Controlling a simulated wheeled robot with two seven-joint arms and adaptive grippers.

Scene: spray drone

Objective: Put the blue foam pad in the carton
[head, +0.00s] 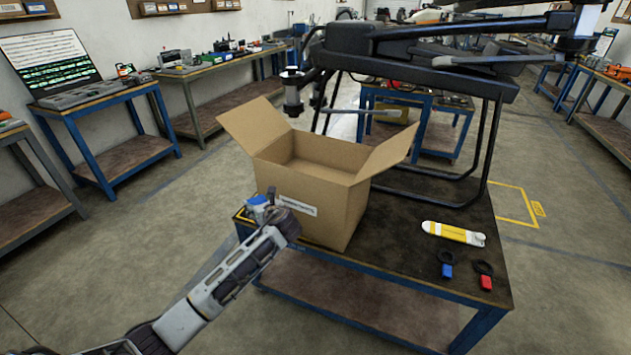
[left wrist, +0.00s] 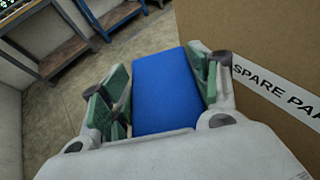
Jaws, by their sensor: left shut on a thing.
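My left gripper (head: 266,208) is shut on the blue foam pad (left wrist: 167,92), with a green-padded finger on each side of it. In the head view only a small part of the pad (head: 257,200) shows beyond the gripper. The open cardboard carton (head: 330,214) stands on the table with its side flaps spread and its inside looking empty as far as I can see. The gripper and pad are outside the carton, by its left front side. In the left wrist view the carton wall (left wrist: 250,45) with its printed label is close on the right. My right gripper is not in view.
The dark-topped table (head: 408,285) has a yellow and white tube (head: 453,233) at its right, with a blue-tagged item (head: 446,265) and a red-tagged item (head: 485,276) in front. A large black drone (head: 430,45) stands behind the carton. Workbenches line the left wall.

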